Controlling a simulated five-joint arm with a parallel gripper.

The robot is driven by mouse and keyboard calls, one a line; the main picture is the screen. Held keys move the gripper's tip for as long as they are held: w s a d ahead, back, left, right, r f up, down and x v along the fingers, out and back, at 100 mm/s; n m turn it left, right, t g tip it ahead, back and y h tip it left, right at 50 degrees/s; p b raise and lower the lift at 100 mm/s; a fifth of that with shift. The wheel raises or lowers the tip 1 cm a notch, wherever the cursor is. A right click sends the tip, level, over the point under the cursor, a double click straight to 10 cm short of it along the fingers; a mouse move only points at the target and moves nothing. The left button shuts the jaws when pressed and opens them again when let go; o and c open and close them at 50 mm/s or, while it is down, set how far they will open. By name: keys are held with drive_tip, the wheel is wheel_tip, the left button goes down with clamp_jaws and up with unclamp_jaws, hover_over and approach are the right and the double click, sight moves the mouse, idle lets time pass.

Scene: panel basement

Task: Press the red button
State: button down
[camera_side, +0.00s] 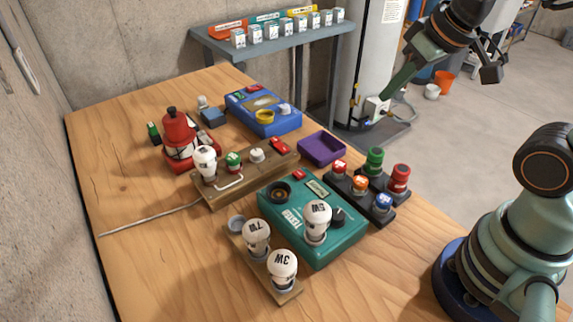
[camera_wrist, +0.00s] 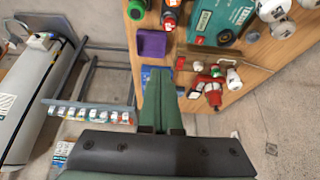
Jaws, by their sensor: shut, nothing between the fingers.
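Several red parts are in the side view, and I cannot tell which one is the red button. One red piece (camera_side: 280,146) sits at the right end of the wooden block (camera_side: 228,186). Another red piece (camera_side: 299,174) is on the teal tester box (camera_side: 318,252), and a small one (camera_side: 239,97) is on the blue box (camera_side: 283,126). My gripper (camera_side: 387,95) is raised beyond the table's right edge, apart from all of these. Its green fingers are shut and empty, also in the wrist view (camera_wrist: 160,75).
A purple tray (camera_side: 321,148) lies near the table's right edge. Bulbs (camera_side: 256,237) stand on a wooden holder at the front. A red lantern-like object (camera_side: 179,133) is at the left. A shelf (camera_side: 272,52) and a white tank (camera_side: 367,60) stand behind.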

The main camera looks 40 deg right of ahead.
drive_tip(key=w+a+f+n, duration=0.4)
drive_tip(key=w+a+n, duration=0.1)
drive_tip(key=w+n, duration=0.1)
drive_tip(key=n+t+y, duration=0.2)
drive_tip(key=n, duration=0.3)
hover_over(303, 173)
drive_tip(key=shift+s+a+f, duration=0.1)
drive_tip(key=shift+a+f, duration=0.05)
drive_tip(key=shift+f, duration=2.15)
drive_tip(key=shift+f, duration=0.1)
drive_tip(key=shift+f, duration=4.3)
drive_tip(key=shift+f, duration=0.1)
drive_tip(key=shift+f, duration=0.35)
